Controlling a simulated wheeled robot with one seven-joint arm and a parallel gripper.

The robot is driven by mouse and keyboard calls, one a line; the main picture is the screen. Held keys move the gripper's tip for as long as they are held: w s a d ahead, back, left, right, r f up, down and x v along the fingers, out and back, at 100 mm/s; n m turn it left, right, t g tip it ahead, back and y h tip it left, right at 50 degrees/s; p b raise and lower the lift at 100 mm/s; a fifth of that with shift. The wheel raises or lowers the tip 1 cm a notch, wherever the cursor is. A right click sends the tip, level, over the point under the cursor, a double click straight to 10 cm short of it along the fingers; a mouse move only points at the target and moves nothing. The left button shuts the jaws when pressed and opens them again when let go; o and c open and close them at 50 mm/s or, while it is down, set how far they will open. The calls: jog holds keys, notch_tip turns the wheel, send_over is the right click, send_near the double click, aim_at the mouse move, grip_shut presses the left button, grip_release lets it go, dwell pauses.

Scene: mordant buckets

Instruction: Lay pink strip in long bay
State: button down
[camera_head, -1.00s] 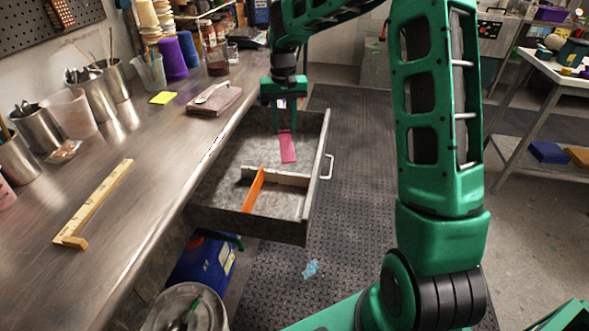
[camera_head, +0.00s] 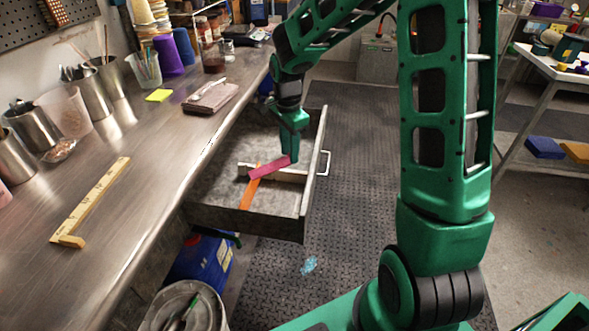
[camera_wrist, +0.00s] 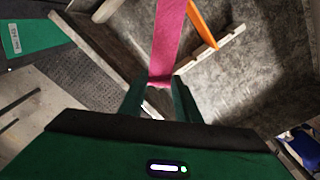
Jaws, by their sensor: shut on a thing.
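The pink strip (camera_head: 268,168) is held at one end by my gripper (camera_head: 292,158), which is shut on it. The strip points left from the fingers, above the open drawer (camera_head: 218,187), and overlaps the pale divider (camera_head: 292,175) and the orange strip (camera_head: 250,192) in the head view. In the wrist view the pink strip (camera_wrist: 167,40) extends away from the fingertips (camera_wrist: 160,84). The orange strip (camera_wrist: 203,22) meets the notched divider (camera_wrist: 218,47) there and stands in the near part of the drawer. The gap between pink strip and divider cannot be judged.
The drawer's handle (camera_head: 324,164) is at its right. The metal bench (camera_head: 150,160) on the left carries a yellow ruler-like piece (camera_head: 95,200), a brown block (camera_head: 211,97) and several cups. A blue container (camera_head: 203,262) and a bucket (camera_head: 185,305) stand below the drawer.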

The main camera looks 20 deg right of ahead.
jog(key=s+f+m, duration=0.3)
jog(key=s+m, duration=0.3)
jog(key=m, duration=0.2)
jog(key=shift+a+f, duration=0.15)
jog(key=shift+f, duration=2.4)
jog(key=shift+a+f, duration=0.1)
jog(key=shift+f, duration=2.4)
jog(key=shift+f, duration=0.65)
jog(key=c, duration=1.2)
grip_release()
notch_tip(320, 180, up, 11)
jog(key=shift+a+f, duration=0.1)
jog(key=shift+f, duration=0.05)
